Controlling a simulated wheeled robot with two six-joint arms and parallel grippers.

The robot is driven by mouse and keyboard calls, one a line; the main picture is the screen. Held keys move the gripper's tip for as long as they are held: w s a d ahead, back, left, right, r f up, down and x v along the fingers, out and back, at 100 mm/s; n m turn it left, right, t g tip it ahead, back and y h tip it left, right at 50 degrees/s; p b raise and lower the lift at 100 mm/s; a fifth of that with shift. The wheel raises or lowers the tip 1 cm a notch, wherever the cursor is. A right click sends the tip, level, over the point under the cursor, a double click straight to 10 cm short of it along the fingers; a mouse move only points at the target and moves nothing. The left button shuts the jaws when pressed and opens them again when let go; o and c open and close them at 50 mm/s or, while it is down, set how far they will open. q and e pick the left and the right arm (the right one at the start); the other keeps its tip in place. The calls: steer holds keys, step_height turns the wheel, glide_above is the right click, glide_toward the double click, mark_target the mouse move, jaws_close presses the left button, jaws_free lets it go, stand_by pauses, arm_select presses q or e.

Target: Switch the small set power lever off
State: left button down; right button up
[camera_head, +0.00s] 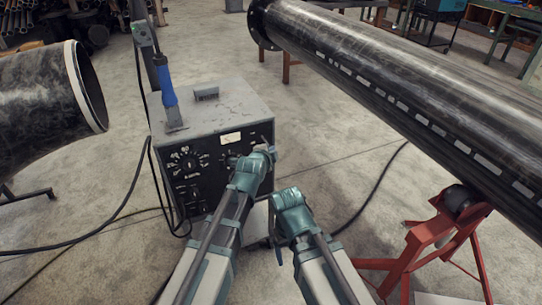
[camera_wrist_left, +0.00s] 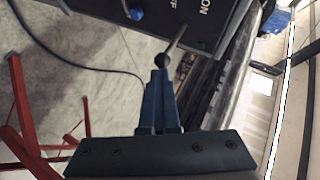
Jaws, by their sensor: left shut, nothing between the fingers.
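The small set (camera_head: 215,110) is a grey-topped box with a black front panel of dials, in the middle of the head view. Its power lever has a thin shaft with a black ball knob (camera_wrist_left: 162,60) in the left wrist view, beside the white ON and OFF lettering, partly cut off. My left gripper (camera_wrist_left: 160,77) is shut and empty, its fingertips right at the knob; I cannot tell whether they touch. In the head view my left gripper (camera_head: 266,152) is at the panel's right side and hides the lever. My right wrist (camera_head: 290,202) is right of it; its fingers are hidden.
A blue-handled tool (camera_head: 168,95) stands on the set's top left. A large black pipe (camera_head: 390,85) runs across the right on a red stand (camera_head: 430,240). Another pipe end (camera_head: 50,95) is at left. Cables lie on the floor.

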arm_select(q)
step_height(320, 180, down, 3)
steer(key=t+b, duration=0.1)
steer(key=b, duration=0.3)
steer(key=shift+r+m, duration=0.1)
steer(key=shift+m, duration=0.2)
arm_select(e)
step_height(320, 180, down, 5)
steer(key=shift+f, duration=0.1)
arm_select(q)
steer(key=shift+r, duration=0.2)
arm_select(e)
steer(key=shift+r, duration=0.2)
arm_select(q)
steer(key=shift+r+p, duration=0.65)
arm_select(e)
steer(key=shift+r, duration=0.65)
